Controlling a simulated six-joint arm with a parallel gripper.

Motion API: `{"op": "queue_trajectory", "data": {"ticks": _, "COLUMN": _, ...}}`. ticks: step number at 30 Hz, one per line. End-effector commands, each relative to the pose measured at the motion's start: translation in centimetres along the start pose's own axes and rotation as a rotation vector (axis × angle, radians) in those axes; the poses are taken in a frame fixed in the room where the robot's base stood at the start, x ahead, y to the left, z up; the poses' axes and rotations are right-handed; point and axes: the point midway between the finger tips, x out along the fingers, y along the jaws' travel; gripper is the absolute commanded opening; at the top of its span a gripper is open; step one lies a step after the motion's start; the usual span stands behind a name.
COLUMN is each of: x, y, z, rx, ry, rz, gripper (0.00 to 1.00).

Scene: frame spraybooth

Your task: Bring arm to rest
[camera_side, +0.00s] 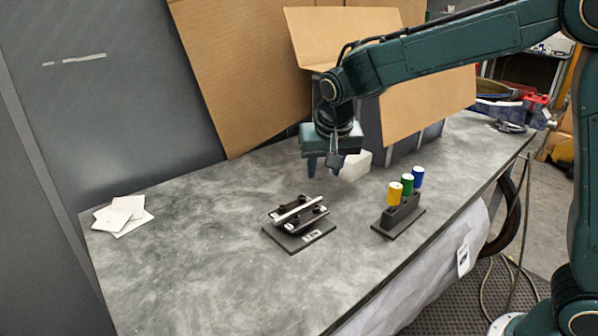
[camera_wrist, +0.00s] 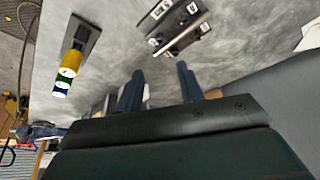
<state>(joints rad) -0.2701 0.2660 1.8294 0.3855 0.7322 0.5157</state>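My gripper (camera_side: 322,168) hangs above the grey table, fingers pointing down, behind the black fixture in the side view. Its two fingers stand apart with nothing between them, and the wrist view also shows the open fingers (camera_wrist: 158,88). My upper arm reaches in from the right of the side view. The table (camera_side: 190,240) has a worn grey top. The fixture (camera_side: 300,238) is a black base with a light bar across it, and it shows at the top of the wrist view (camera_wrist: 180,28).
A black holder (camera_side: 395,222) with yellow, green and blue-topped cylinders (camera_side: 407,183) stands right of the fixture. White papers (camera_side: 123,214) lie at the left. A white block (camera_side: 355,165) sits behind my gripper. Cardboard (camera_side: 245,75) stands at the back. The left-front tabletop is clear.

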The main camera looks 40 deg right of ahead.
Motion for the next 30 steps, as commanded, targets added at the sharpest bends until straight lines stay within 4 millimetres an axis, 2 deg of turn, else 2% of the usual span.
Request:
{"op": "queue_trajectory", "data": {"ticks": 11, "x": -0.1, "y": 0.1, "z": 0.0, "rx": -0.001, "ry": 0.0, "rz": -0.001, "gripper": 0.38}}
{"op": "queue_trajectory", "data": {"ticks": 17, "x": -1.3, "y": 1.1, "z": 0.3, "rx": -0.018, "ry": 0.0, "rz": -0.014, "gripper": 0.38}}
{"op": "queue_trajectory", "data": {"ticks": 23, "x": -3.9, "y": 3.5, "z": 1.2, "rx": -0.062, "ry": -0.001, "rz": -0.046, "gripper": 0.38}}
{"op": "queue_trajectory", "data": {"ticks": 30, "x": -7.4, "y": 7.4, "z": 3.5, "rx": -0.141, "ry": 0.005, "rz": -0.094, "gripper": 0.38}}
